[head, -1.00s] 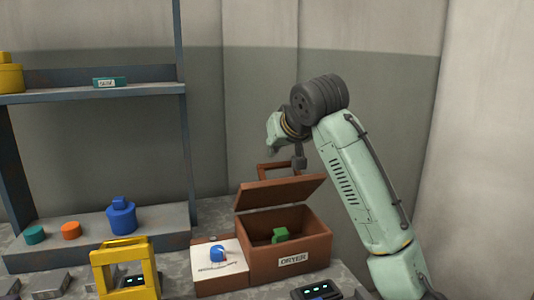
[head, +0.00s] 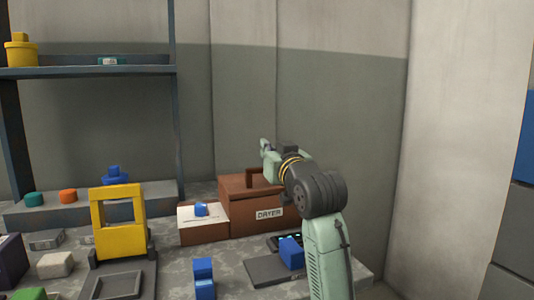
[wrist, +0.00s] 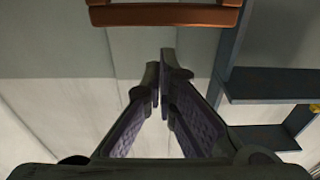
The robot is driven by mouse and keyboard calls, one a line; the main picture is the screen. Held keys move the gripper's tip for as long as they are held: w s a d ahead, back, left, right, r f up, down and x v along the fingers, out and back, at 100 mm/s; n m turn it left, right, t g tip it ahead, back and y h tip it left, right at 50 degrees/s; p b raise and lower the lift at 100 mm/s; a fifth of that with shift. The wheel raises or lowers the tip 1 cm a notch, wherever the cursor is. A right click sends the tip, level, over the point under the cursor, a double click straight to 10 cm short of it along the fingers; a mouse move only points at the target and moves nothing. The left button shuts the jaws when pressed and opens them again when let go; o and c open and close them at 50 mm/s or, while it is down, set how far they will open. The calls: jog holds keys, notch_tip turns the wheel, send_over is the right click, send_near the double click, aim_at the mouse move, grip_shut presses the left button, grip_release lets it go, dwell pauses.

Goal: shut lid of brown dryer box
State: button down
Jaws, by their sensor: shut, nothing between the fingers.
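The brown dryer box (head: 242,219) stands on the table with a DRYER label on its front. Its lid (head: 236,187) lies down over the top, with the handle (head: 251,178) upright on it. My arm hides the lid's right part, and I cannot tell if it is fully flush. My gripper (head: 265,146) is above and behind the lid in the head view, partly hidden by my wrist. In the wrist view my gripper (wrist: 163,75) is shut and empty. A brown bar, seemingly the handle (wrist: 165,15), crosses the top of that view, apart from the fingertips.
A white-topped unit with a blue knob (head: 201,209) adjoins the box's left side. A yellow frame (head: 120,222) stands further left. A blue block (head: 291,252) sits on a dark pad in front of the box. A shelf (head: 90,72) is at the back left.

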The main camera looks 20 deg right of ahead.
jog(key=shift+s+f+b, duration=0.4)
jog(key=shift+s+f, duration=0.2)
jog(key=shift+f, duration=0.15)
jog(key=shift+s+f+b, duration=0.3)
jog(key=shift+s+f, duration=0.15)
jog(key=shift+f, duration=0.25)
jog(key=shift+f, duration=0.15)
